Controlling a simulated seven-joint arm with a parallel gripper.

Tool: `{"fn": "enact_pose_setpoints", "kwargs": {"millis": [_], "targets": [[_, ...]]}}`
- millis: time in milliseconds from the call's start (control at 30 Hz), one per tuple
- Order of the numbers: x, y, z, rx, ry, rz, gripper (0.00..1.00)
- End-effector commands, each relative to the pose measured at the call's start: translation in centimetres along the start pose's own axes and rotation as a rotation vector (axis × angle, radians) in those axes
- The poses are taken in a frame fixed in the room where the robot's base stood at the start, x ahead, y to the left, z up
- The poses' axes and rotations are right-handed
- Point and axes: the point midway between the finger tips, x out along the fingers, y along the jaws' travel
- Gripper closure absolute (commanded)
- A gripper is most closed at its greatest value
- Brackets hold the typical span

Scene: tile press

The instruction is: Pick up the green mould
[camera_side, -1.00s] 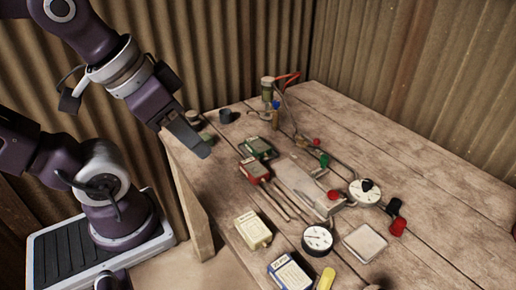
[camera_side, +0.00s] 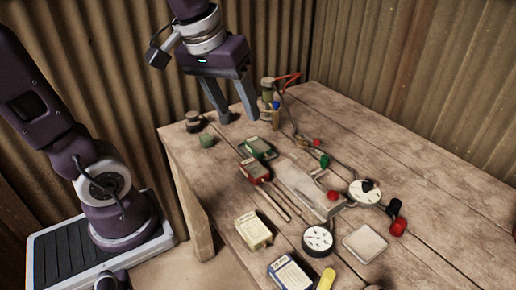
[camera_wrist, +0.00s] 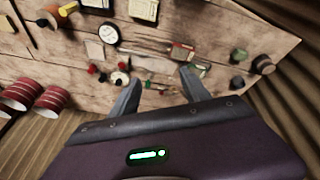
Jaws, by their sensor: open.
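A small green cup-like piece, which looks like the green mould (camera_side: 206,140), stands near the table's left edge in the side view. It also shows near the right in the wrist view (camera_wrist: 238,55). My gripper (camera_side: 238,117) points downward, with its fingers apart and nothing seen between them. In the side view its fingertips appear to the right of the green mould and farther back. In the wrist view the fingers (camera_wrist: 160,88) are spread left of the mould. I cannot tell their exact height above the table.
A dark round jar (camera_side: 194,121) stands close behind the green mould. A green-cased meter (camera_side: 259,147) and red-cased meter (camera_side: 255,170) lie to the right. A grey block (camera_side: 300,181), dials and cables fill mid-table.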

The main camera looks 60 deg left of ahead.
Motion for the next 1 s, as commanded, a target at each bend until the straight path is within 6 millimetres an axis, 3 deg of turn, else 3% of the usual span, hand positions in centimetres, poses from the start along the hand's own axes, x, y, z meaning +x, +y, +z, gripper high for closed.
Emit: {"fn": "enact_pose_setpoints", "kwargs": {"millis": [33,100,200,300,400,500,1000], "targets": [[2.0,-0.3,-3.0,-0.126,-0.042,-0.03,0.45],[5.5,-1.3,-7.2,-0.326,-0.09,-0.074,0.45],[11.8,-3.9,-12.0,-0.609,-0.15,-0.146,0.45],[18.0,-7.1,-14.7,-0.843,-0.189,-0.213,0.45],[22.5,-9.7,-15.7,-1.0,-0.212,-0.262,0.45],[24.8,-10.9,-15.9,-1.077,-0.221,-0.286,0.45],[31.8,-12.1,-13.9,-1.091,-0.224,-0.291,0.45]]}}
